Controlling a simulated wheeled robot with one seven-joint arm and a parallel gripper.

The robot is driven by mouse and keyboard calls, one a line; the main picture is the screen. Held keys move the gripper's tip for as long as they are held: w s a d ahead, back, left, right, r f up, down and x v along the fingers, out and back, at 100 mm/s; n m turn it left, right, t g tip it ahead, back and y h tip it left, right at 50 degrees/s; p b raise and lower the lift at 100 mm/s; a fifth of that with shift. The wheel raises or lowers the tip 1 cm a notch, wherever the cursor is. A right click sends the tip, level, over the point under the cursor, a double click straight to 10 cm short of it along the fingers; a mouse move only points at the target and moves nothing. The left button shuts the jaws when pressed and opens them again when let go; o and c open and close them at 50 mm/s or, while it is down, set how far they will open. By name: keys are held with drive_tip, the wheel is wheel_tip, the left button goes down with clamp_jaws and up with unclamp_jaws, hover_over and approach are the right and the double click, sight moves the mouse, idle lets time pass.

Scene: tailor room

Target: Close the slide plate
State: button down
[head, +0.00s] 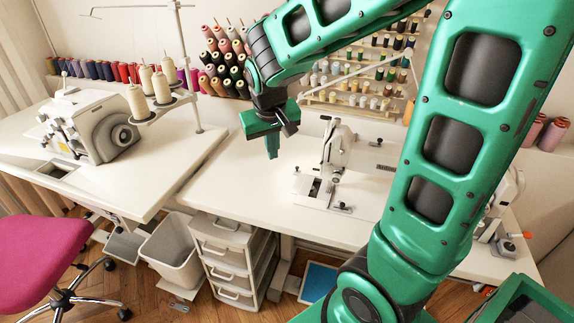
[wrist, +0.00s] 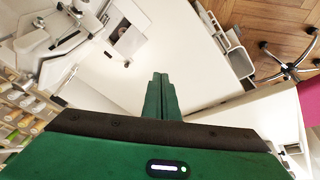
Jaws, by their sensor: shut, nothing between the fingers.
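The white sewing machine (head: 345,155) stands on the right-hand table; it also shows at the upper left of the wrist view (wrist: 60,45). Its bed has a dark opening (head: 314,188) on the left side, by the needle area. This opening also shows in the wrist view (wrist: 124,35). The slide plate is too small to tell apart clearly from the bed around the opening. My gripper (head: 272,154) points down, to the left of and above the machine bed, apart from it. Its fingers (wrist: 158,78) are together and hold nothing.
The white table (head: 235,185) is clear left of the machine. A serger (head: 95,125) stands on the left table (head: 150,180). Thread racks (head: 370,75) line the wall. A drawer unit (head: 232,258), a bin (head: 172,250) and a pink chair (head: 38,258) stand below.

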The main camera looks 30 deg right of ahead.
sight(301, 180)
drive_tip(key=w+d+f+m+g+h, duration=0.2)
drive_tip(key=w+d+f+m+h, duration=0.2)
drive_tip(key=w+f, duration=0.45)
drive_tip(key=w+d+f, duration=0.1)
drive_tip(key=f, duration=0.1)
drive_tip(key=w+d+f, duration=0.1)
drive_tip(key=d+f, duration=0.1)
drive_tip(key=w+d+f, duration=0.1)
drive_tip(key=f, duration=0.1)
drive_tip(key=shift+d+f, duration=0.15)
drive_tip(key=shift+d, duration=0.15)
drive_tip(key=d, duration=0.1)
drive_tip(key=s+d+f, duration=0.1)
drive_tip(key=shift+d+f, duration=0.2)
drive_tip(key=shift+d, duration=0.2)
drive_tip(key=shift+s+d+f, duration=0.15)
drive_tip(key=shift+s+d, duration=0.1)
drive_tip(key=shift+d, duration=0.3)
drive_tip(key=shift+a, duration=0.1)
